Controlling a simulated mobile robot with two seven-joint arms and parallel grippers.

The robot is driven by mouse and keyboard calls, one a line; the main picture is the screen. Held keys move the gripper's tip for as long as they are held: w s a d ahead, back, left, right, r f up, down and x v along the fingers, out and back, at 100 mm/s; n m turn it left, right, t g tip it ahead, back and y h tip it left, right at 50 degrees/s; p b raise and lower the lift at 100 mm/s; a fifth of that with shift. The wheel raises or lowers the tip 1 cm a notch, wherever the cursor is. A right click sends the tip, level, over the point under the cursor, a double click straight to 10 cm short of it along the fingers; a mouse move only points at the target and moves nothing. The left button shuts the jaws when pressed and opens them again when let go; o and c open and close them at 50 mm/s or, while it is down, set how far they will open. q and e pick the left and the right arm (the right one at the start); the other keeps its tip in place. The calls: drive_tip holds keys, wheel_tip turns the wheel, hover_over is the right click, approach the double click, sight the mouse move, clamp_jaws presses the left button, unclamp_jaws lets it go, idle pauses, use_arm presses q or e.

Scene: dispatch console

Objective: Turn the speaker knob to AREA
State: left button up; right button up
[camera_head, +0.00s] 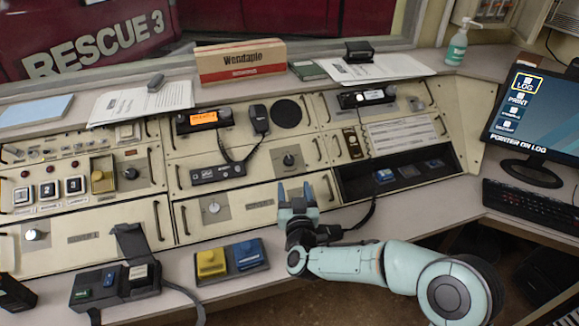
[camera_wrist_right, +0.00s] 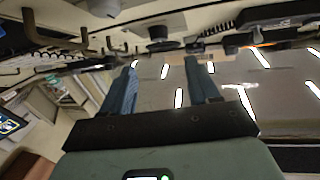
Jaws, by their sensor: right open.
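A black rotary knob (camera_head: 288,160) on a grey plate sits on the console's middle panel, below a round black speaker grille (camera_head: 286,113). I take it for the speaker knob; its label and setting are too small to read. My right gripper (camera_head: 295,190) is just below the knob in the head view, its two blue fingers apart and nothing between them. In the right wrist view, the open fingers (camera_wrist_right: 163,65) point toward the console, and a dark knob (camera_wrist_right: 160,36) shows beyond them. The gripper looks apart from the knob. My left gripper is not in view.
A pale knob (camera_head: 213,207) sits on the lower panel, left of my right gripper. A handset (camera_head: 260,118) hangs by the speaker. Metal pull handles stick out around the panels. Yellow and blue pedals (camera_head: 229,258) and a black desk unit (camera_head: 115,285) stand on the front ledge.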

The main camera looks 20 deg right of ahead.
sight(289, 161)
drive_tip(key=w, duration=0.3)
drive_tip(key=w+d, duration=0.1)
drive_tip(key=w, duration=0.6)
drive_tip(key=shift+w+d+b, duration=0.25)
drive_tip(key=shift+d+b, duration=0.1)
drive_tip(key=shift+d, duration=0.05)
